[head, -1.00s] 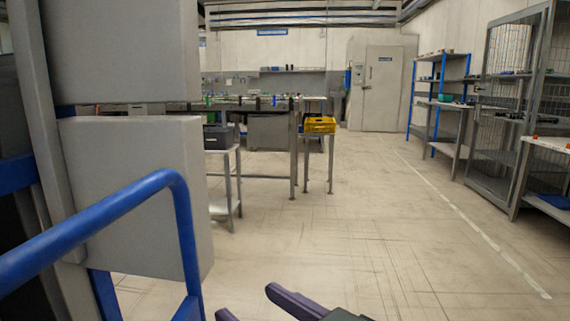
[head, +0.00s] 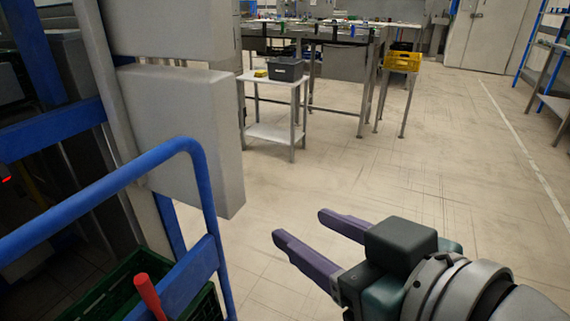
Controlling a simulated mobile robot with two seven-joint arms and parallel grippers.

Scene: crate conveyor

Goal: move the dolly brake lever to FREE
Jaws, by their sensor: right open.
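A blue tubular dolly handle (head: 204,190) stands at the left in the head view. A red-tipped lever (head: 147,291) rises near its lower crossbar at the bottom edge; its lower part is cut off, and I cannot read any FREE marking. My right gripper (head: 299,235) is open and empty, its two purple fingers pointing left toward the handle. It is to the right of the handle and lever, apart from both, over the floor. My left gripper is not in view.
A dark green crate (head: 104,289) sits behind the handle's lower bar. Grey panels (head: 185,130) stand behind the handle at left. A small white table (head: 270,132) holds a dark grey bin (head: 286,69). A yellow crate (head: 403,62) stands farther back. The floor at right is clear.

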